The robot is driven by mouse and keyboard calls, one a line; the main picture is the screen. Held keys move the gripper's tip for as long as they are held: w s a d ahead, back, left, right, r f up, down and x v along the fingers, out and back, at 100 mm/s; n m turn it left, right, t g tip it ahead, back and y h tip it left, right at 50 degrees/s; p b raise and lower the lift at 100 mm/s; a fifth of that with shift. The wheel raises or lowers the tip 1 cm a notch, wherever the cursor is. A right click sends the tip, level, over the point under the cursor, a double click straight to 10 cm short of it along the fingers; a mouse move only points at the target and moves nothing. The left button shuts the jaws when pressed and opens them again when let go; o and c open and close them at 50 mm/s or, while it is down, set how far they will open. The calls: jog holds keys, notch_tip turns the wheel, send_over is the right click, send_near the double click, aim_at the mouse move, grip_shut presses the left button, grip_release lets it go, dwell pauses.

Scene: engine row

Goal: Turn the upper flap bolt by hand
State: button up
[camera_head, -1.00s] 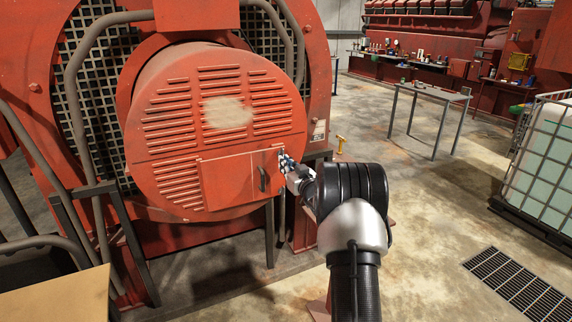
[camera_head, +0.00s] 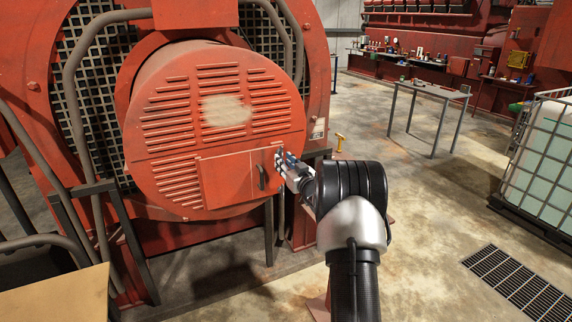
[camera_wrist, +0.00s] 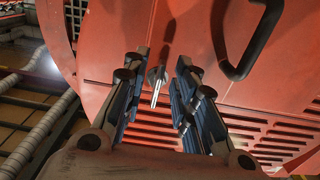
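The red flap (camera_head: 228,181) is a rectangular panel on the front of the round red housing, with a dark handle (camera_head: 262,177) near its right side. My gripper (camera_head: 281,158) is at the flap's upper right edge. The wrist view shows my gripper (camera_wrist: 162,62) open, its two dark fingers spread toward the red panel. A small silver bolt (camera_wrist: 156,85) shows between the fingers, with a gap visible on both sides. The handle (camera_wrist: 240,45) shows to the right of the fingers. In the head view the gripper hides the bolt.
Louvre slots (camera_head: 175,112) cover the housing around the flap. A grey pipe (camera_head: 75,85) and dark railing (camera_head: 125,235) stand at the left. A grey table (camera_head: 430,90) and a caged tank (camera_head: 545,150) are at the right. The floor between is largely clear.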

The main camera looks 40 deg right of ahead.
jog(key=v, duration=1.2)
jog(key=s+a+r+g, duration=0.2)
jog(key=a+r+g, duration=0.15)
jog(key=a, duration=0.55)
jog(key=s+a+r+g, duration=0.2)
jog(key=a+r, duration=0.3)
jog(key=a, duration=0.4)
jog(key=s+a+f+n+g+y, duration=0.1)
jog(key=s+a+f+g+y, duration=0.1)
jog(key=s+a, duration=0.8)
jog(key=s+a+f+n+g+y, duration=0.1)
jog(key=s+a+g, duration=0.4)
jog(key=s+a, duration=0.6)
jog(key=s+f+y, duration=0.1)
jog(key=s+f, duration=0.1)
jog(key=s, duration=0.5)
jog(key=shift+s+f+n, duration=0.35)
jog(key=shift+f+n, duration=0.05)
